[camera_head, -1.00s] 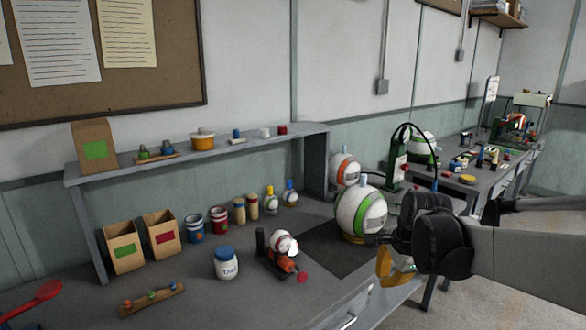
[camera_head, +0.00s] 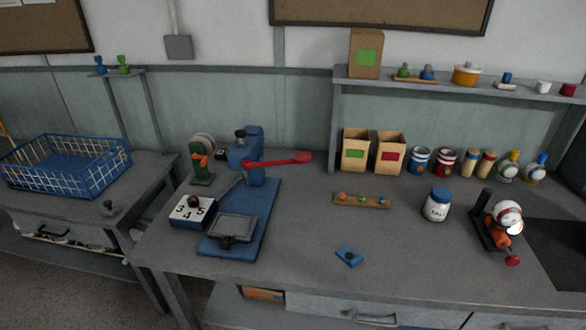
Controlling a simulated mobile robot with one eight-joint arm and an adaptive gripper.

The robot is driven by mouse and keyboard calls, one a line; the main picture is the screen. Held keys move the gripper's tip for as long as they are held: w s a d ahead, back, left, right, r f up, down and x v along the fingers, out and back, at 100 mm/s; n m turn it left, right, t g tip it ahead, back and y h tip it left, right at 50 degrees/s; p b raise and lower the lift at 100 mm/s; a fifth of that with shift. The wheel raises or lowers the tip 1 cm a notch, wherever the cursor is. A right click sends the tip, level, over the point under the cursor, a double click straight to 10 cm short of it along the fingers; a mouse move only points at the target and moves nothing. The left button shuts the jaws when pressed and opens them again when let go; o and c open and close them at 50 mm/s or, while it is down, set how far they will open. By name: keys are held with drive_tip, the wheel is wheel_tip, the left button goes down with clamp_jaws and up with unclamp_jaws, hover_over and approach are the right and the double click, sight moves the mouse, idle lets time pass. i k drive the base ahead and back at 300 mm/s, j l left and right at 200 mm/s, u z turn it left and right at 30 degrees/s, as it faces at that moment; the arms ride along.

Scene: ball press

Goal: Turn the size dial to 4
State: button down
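The size dial (camera_head: 192,211) is a white plate with black numbers on a blue block, on the workbench left of the blue press. The numbers 3, 4 and 5 can be read on it. A dark round knob (camera_head: 194,201) sits at its upper middle; which number it points to is too small to tell. The blue press (camera_head: 254,160) has a red lever (camera_head: 285,160) reaching right and a grey square plate (camera_head: 235,228) at its front. My gripper is not in view now.
A blue wire basket (camera_head: 65,165) stands on the left table. A small blue piece (camera_head: 349,256) lies near the workbench (camera_head: 290,235) front. A white jar (camera_head: 437,206) and a clamp holding a ball (camera_head: 503,225) stand to the right. The bench between press and jar is mostly clear.

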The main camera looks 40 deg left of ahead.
sight(193, 200)
drive_tip(key=u, duration=2.35)
